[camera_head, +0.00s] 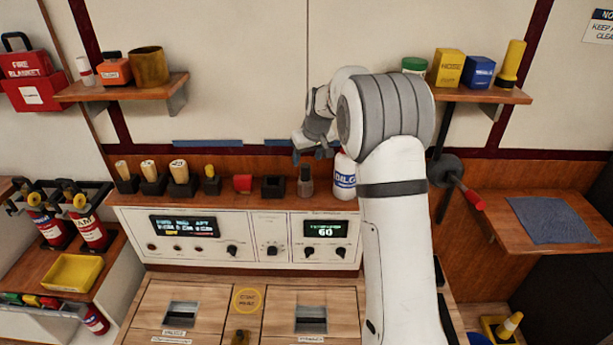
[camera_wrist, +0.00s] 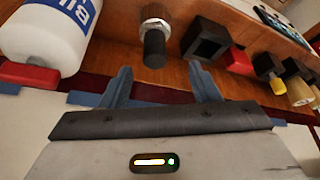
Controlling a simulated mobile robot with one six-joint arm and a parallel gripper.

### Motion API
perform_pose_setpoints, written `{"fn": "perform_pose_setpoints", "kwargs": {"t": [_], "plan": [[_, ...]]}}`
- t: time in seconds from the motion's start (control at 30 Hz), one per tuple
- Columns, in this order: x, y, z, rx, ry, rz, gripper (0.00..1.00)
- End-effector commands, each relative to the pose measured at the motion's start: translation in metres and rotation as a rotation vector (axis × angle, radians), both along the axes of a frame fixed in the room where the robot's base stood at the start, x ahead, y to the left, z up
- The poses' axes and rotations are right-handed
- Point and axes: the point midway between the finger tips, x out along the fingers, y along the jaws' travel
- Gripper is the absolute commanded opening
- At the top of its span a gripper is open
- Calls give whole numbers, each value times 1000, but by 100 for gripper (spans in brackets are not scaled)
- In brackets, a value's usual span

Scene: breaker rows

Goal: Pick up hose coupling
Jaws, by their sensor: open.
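The hose coupling, with a knurled metal collar and a dark stub, stands on the shelf above the control panel in the head view (camera_head: 306,181). In the wrist view it shows its collar and dark end (camera_wrist: 154,42), close ahead of the fingertips and roughly centred between them. My gripper (camera_wrist: 160,70) is open and empty, its two blue-grey fingers apart. In the head view my gripper (camera_head: 312,152) hangs just above the coupling. I see no contact between them.
A white bottle with a blue label (camera_head: 344,178) stands right of the coupling, close by. A black square holder (camera_head: 273,188) and a red piece (camera_head: 242,184) stand to its left. The wooden shelf also carries several handled items further left. A blue mat (camera_head: 548,220) lies on the right shelf.

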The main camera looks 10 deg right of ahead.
Motion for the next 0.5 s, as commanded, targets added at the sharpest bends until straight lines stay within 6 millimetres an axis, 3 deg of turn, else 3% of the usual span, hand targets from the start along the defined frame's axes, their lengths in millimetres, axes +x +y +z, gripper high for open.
{"fn": "perform_pose_setpoints", "kwargs": {"t": [0.5], "plan": [[25, 1, -50, -1, -2, 8, 56]]}}
